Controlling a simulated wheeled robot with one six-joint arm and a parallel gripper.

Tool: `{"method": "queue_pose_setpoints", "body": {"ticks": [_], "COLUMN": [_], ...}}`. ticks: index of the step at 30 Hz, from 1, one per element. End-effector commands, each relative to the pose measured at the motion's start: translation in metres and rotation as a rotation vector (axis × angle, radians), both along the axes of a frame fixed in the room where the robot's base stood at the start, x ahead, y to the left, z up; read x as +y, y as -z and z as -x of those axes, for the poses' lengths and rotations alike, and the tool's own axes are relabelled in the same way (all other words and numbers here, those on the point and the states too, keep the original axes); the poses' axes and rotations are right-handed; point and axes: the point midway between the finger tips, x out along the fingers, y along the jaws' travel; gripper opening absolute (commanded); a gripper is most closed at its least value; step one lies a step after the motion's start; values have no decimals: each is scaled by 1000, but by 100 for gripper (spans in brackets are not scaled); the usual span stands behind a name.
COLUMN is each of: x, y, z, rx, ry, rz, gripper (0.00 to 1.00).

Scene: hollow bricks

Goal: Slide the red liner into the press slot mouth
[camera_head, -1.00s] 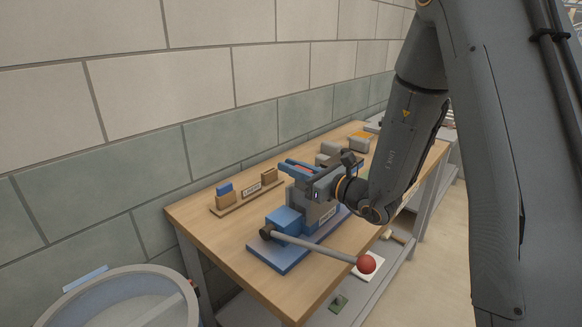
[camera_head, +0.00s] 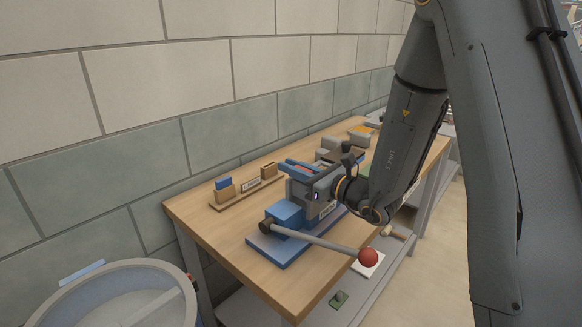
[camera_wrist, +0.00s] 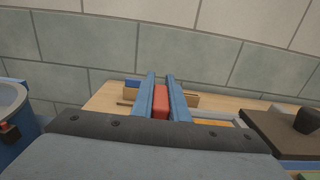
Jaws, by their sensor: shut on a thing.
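My gripper (camera_head: 291,167) has two blue fingers, shut on the red liner. In the wrist view the red liner (camera_wrist: 161,101) lies lengthwise between the fingers, which reach past its far end. In the head view only a thin strip of red shows between them. The press (camera_head: 284,218) has a blue body and base and stands on the wooden bench. Its grey lever ends in a red ball. My gripper hangs above and behind the blue body, hiding part of the press. I cannot make out the slot mouth or whether the liner touches it.
A wooden rack (camera_head: 246,190) with small blocks and a label stands at the bench's left, near the wall. Grey blocks and a dark plate (camera_head: 345,155) lie farther back. The lever (camera_head: 320,245) sticks out toward the bench's front edge.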

Motion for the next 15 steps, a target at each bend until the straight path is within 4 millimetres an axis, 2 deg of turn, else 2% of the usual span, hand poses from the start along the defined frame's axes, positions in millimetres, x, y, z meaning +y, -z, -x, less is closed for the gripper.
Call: {"method": "queue_pose_setpoints", "body": {"ticks": [14, 15], "x": [0, 0], "y": [11, 11], "z": [0, 0], "rx": [0, 0], "ry": [0, 0], "rz": [0, 0], "gripper": [0, 17]}}
